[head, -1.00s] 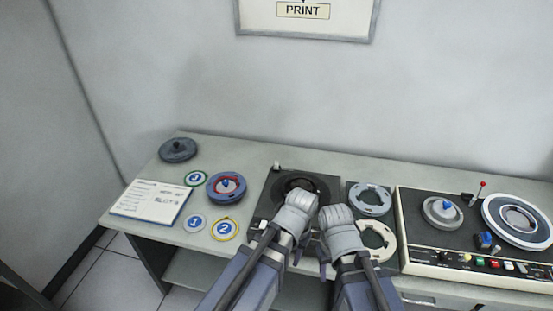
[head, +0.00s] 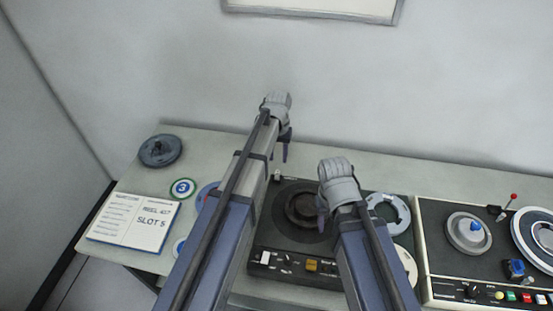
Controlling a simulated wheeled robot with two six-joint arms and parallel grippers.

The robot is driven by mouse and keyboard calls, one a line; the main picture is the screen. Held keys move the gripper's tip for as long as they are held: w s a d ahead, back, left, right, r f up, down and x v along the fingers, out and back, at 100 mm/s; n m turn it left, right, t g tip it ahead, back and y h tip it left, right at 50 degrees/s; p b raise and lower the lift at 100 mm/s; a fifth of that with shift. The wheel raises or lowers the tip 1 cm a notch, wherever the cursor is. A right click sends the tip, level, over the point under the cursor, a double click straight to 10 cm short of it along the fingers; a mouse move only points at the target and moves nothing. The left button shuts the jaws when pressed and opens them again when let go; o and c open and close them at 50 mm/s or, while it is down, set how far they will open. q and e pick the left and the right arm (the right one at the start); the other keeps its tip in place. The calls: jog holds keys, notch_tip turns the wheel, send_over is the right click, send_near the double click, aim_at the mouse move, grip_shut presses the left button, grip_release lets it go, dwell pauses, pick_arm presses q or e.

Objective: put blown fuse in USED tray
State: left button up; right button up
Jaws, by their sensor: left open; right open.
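I see no blown fuse and no USED tray in the head view. My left gripper (head: 284,148) is raised high over the back of the desk, in front of the wall, with its fingers pointing down and nothing seen in it. My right gripper (head: 321,208) is over the right side of a black reel unit (head: 275,235). It is open, and I see nothing held in it. A dark round hub (head: 304,208) on the unit lies between the two arms.
An open booklet (head: 130,220) reads "REEL" and "SLOT 5". A grey reel (head: 160,150) and a green-rimmed disc marked 3 (head: 182,188) lie at left. My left arm partly covers a blue reel (head: 205,194). A tape machine (head: 440,235) stands right.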

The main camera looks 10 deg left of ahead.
aim_at(277, 173)
pick_arm(q)
jog(key=shift+w+a+r, duration=0.1)
jog(key=shift+w+a, duration=0.1)
jog(key=shift+w, duration=0.35)
pick_arm(e)
jog(key=shift+w, duration=0.25)
pick_arm(q)
notch_tip(277, 173, down, 10)
jog(key=b, duration=0.9)
jog(key=shift+r+b, duration=0.15)
jog(key=shift+b, duration=0.25)
pick_arm(e)
notch_tip(277, 173, down, 10)
jog(key=shift+r, duration=0.2)
pick_arm(q)
grip_shut()
jog(key=shift+r, duration=0.1)
pick_arm(e)
jog(key=shift+r, duration=0.15)
